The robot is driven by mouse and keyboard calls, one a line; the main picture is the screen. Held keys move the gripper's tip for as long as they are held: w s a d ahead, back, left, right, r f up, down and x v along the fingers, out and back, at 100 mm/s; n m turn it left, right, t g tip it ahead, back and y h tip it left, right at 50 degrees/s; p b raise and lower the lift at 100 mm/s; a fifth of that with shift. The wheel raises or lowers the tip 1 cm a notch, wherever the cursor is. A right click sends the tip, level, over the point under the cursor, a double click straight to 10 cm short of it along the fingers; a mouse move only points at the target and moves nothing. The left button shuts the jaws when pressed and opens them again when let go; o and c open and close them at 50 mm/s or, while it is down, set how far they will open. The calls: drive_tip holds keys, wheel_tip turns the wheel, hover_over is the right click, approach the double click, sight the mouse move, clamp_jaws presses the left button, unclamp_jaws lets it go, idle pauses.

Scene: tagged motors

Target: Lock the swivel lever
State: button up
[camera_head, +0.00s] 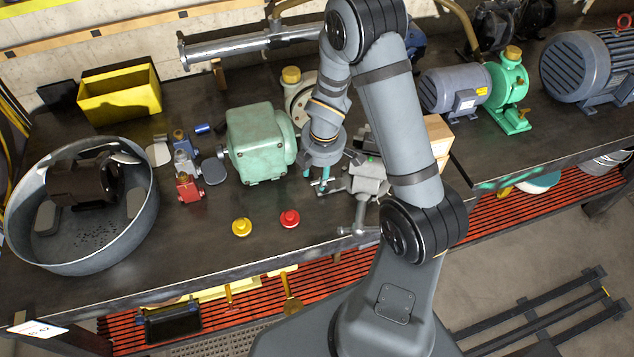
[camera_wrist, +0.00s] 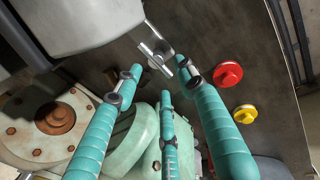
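A grey bench vise (camera_head: 368,180) stands on the workbench, partly hidden behind my arm. My gripper (camera_head: 318,181) is just left of the vise, pointing down. In the wrist view, the three teal fingers of my gripper (camera_wrist: 160,84) are spread apart with nothing seen between them. A small silver lever with a crossbar end (camera_wrist: 154,52) sticks out beside the grey vise body (camera_wrist: 85,22), just beyond the fingertips. I take it to be the swivel lever. It is close to the fingers, but whether they touch it I cannot tell.
A green motor (camera_head: 258,143) stands left of my gripper. A red button (camera_head: 289,218) and a yellow button (camera_head: 242,227) lie in front of it. A round metal tub (camera_head: 140,225) is at the left. Wooden blocks (camera_head: 437,135) stand right of the arm. The bench front is mostly clear.

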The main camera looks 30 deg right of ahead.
drive_tip(key=shift+w+f+b, duration=0.15)
drive_tip(key=shift+f, duration=0.45)
drive_tip(key=shift+w+f+b, duration=0.15)
drive_tip(key=shift+f, duration=0.45)
drive_tip(key=shift+c, duration=1)
drive_tip(key=c, duration=0.7)
drive_tip(key=shift+s, duration=0.1)
clamp_jaws()
